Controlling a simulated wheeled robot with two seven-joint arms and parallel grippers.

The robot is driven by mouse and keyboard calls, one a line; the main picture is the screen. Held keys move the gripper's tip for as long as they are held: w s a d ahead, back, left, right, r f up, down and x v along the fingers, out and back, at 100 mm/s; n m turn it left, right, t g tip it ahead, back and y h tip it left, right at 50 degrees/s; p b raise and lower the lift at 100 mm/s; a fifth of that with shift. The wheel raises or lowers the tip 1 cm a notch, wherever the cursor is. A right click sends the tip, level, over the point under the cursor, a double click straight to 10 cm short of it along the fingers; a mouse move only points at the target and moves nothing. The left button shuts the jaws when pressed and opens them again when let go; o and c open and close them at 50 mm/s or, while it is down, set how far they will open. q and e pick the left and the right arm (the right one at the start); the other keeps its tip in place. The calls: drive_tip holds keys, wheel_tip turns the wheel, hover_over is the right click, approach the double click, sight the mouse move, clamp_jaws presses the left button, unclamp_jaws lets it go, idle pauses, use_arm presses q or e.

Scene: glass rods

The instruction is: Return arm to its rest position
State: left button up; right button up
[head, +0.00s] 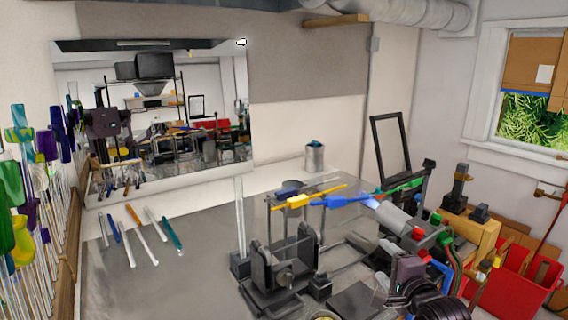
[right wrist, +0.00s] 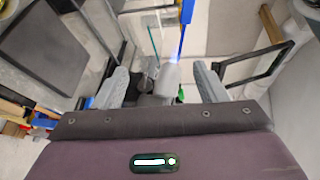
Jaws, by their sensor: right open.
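My right gripper (head: 381,288) is low at the right of the head view, with its dark purple-grey body beside the bench edge. In the right wrist view its two grey fingers (right wrist: 161,86) stand wide apart, with nothing held between them. Beyond them shows the grey torch (right wrist: 168,76) with a bluish glow at its tip. In the head view the torch (head: 392,215) sits above and behind the gripper. My left gripper is not in view directly.
Yellow (head: 305,198) and blue (head: 335,200) glass pieces lie across the black stand (head: 280,272). Several rods (head: 142,234) lie on the metal bench (head: 205,225). A black frame (head: 390,148) leans at the back. A red bin (head: 505,285) stands right.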

drive_tip(key=s+f+n+g+h, duration=0.2)
drive_tip(key=s+f+n+g, duration=0.4)
drive_tip(key=s+f+n, duration=0.55)
drive_tip(key=s+a+f+n+g, duration=0.2)
drive_tip(key=s+f+n+g, duration=0.1)
drive_tip(key=s, duration=0.6)
drive_tip(key=s+a+f+n+g, duration=0.2)
drive_tip(key=s+f+n+g, duration=0.15)
drive_tip(key=s, duration=0.65)
wheel_tip(320, 180, down, 34)
drive_tip(key=b, duration=0.6)
use_arm(q)
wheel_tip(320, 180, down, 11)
drive_tip(key=b, duration=0.5)
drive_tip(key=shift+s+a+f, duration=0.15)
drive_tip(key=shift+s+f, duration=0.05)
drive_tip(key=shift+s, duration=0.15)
use_arm(e)
drive_tip(key=s+d+f+g, duration=0.1)
drive_tip(key=s+d+f, duration=0.1)
drive_tip(key=s+f, duration=0.8)
drive_tip(key=s+d+f+n+g, duration=0.1)
drive_tip(key=s+d+f, duration=0.1)
drive_tip(key=s+f, duration=0.9)
wheel_tip(320, 180, down, 4)
drive_tip(key=shift+s+f+h, duration=0.15)
drive_tip(key=shift+f+h, duration=0.05)
drive_tip(key=shift+h, duration=0.2)
